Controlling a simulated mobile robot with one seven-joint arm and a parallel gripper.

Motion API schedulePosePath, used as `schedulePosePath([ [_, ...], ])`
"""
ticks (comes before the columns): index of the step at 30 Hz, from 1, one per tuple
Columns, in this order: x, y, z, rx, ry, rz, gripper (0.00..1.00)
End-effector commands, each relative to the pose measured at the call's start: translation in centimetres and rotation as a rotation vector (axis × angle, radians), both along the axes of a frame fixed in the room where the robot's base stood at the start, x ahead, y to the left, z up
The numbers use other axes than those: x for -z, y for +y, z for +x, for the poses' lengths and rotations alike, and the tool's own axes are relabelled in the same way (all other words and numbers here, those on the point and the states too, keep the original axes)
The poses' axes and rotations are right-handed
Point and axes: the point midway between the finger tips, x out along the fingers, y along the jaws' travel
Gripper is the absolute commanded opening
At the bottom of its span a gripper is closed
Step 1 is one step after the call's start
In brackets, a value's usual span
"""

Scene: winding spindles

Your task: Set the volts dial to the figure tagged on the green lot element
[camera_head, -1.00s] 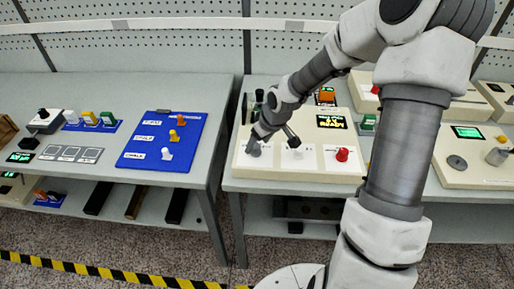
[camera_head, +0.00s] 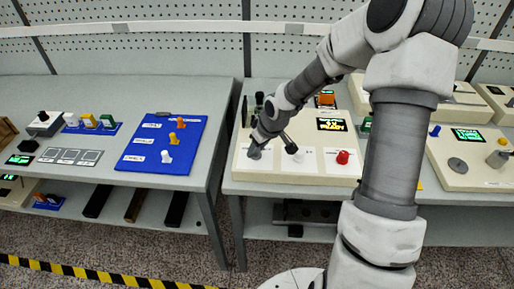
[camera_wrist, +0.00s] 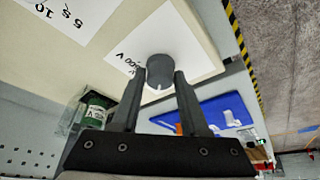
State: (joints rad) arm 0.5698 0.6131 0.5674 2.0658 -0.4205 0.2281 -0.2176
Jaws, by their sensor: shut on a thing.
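The grey volts dial (camera_wrist: 160,70) stands on a white label marked in V, which seems to read 500, in the wrist view. A small white mark shows on its near side. My gripper (camera_wrist: 160,80) has its two dark fingers closed on the dial's sides. In the head view the dial (camera_head: 254,153) is at the left of the cream panel (camera_head: 285,173), with my gripper (camera_head: 256,142) on it. The panel's display (camera_head: 331,125) seems to read 5 V and READY. I cannot tell which green piece is the green lot element, and no tag on one is readable.
A white knob (camera_head: 298,156) and a red knob (camera_head: 342,157) sit right of the dial. A green piece (camera_wrist: 96,108) stands in a clear holder beside the panel. A blue board (camera_head: 160,145) lies on the left bench, across a gap.

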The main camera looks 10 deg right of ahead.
Motion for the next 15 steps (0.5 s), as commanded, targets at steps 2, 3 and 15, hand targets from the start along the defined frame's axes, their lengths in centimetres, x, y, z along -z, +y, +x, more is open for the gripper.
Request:
schedulePosePath([
  [2,0.00,0.00,0.00,0.000,0.000,0.000,0.00],
  [3,0.01,0.00,0.00,0.002,0.000,0.000,0.00],
  [15,0.49,0.21,0.06,0.149,-0.006,-0.003,0.00],
])
